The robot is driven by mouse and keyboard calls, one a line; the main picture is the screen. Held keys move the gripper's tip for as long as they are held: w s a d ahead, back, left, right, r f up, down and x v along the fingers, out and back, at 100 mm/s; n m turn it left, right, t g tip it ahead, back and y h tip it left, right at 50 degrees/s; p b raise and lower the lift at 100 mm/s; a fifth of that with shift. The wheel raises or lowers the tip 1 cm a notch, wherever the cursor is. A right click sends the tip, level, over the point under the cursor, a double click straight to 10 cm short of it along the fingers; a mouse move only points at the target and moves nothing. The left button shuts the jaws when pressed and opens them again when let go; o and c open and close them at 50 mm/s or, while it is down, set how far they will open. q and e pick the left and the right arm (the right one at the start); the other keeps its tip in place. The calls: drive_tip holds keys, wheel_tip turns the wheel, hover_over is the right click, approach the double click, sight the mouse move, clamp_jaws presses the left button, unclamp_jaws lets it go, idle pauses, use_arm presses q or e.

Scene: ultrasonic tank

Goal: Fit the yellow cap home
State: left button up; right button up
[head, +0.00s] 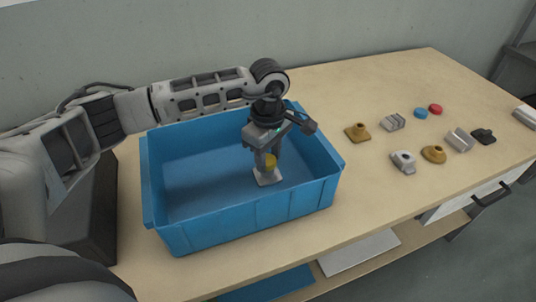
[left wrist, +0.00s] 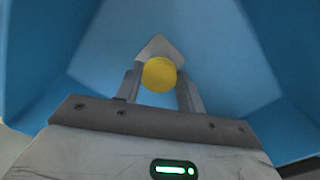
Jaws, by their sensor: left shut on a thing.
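The yellow cap (head: 270,161) is between the fingers of my left gripper (head: 266,164), inside the blue tank. My left gripper points down and is shut on the cap. In the left wrist view the round yellow cap (left wrist: 159,74) shows between the two fingers. A light grey piece with a flat base (head: 268,178) is right below the cap; its pointed edge (left wrist: 160,46) shows beyond the cap in the left wrist view. I cannot tell whether the cap touches this piece or how it is seated. My right gripper is not in view.
The blue tank (head: 245,213) has raised walls around my left gripper; its floor is otherwise bare. To its right on the wooden table (head: 375,84) lie tan parts (head: 357,132), grey metal parts (head: 403,162), a blue disc (head: 421,113), a red disc (head: 435,109) and a black part (head: 483,136).

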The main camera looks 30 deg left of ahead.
use_arm(q)
drive_tip(key=shift+f+b, duration=0.7)
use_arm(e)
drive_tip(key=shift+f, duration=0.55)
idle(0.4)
use_arm(q)
drive_tip(key=shift+f+b, duration=0.2)
drive_tip(key=shift+b, duration=0.5)
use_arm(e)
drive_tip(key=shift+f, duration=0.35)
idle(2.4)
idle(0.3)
use_arm(q)
drive_tip(key=o, duration=1)
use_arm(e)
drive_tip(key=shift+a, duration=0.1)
use_arm(q)
wheel_tip(320, 180, up, 16)
drive_tip(key=shift+b, duration=0.55)
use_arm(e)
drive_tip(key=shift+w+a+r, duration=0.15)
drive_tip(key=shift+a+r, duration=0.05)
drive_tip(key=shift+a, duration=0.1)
use_arm(q)
drive_tip(key=shift+s+f, duration=0.1)
